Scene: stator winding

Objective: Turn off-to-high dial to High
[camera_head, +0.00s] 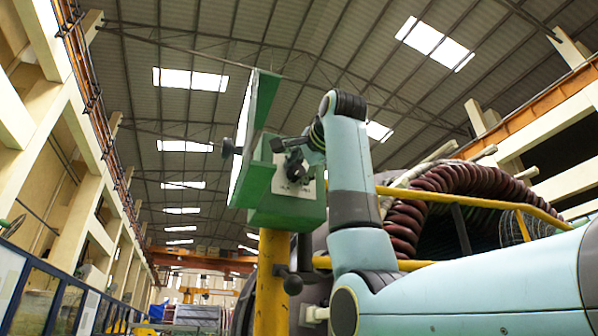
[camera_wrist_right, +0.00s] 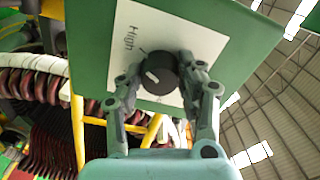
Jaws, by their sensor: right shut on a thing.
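The off-to-high dial (camera_wrist_right: 158,73) is a round black knob with a white mark, on a white label plate (camera_wrist_right: 205,42) in the right wrist view. The word "High" is printed to its upper left; I cannot read any other word there. The plate is on a green control box, whose green face (camera_wrist_right: 90,40) shows around it. My right gripper (camera_wrist_right: 160,74) is shut on the dial, one finger on each side. In the head view my right gripper (camera_head: 296,168) is at the green box (camera_head: 285,212), and the dial cannot be made out. My left gripper is not in view.
The green box sits on a yellow post (camera_head: 271,280). A yellow rail (camera_head: 470,203) and a large machine with ribbed dark red coils (camera_head: 470,180) lie behind my right arm. Open hall space lies left.

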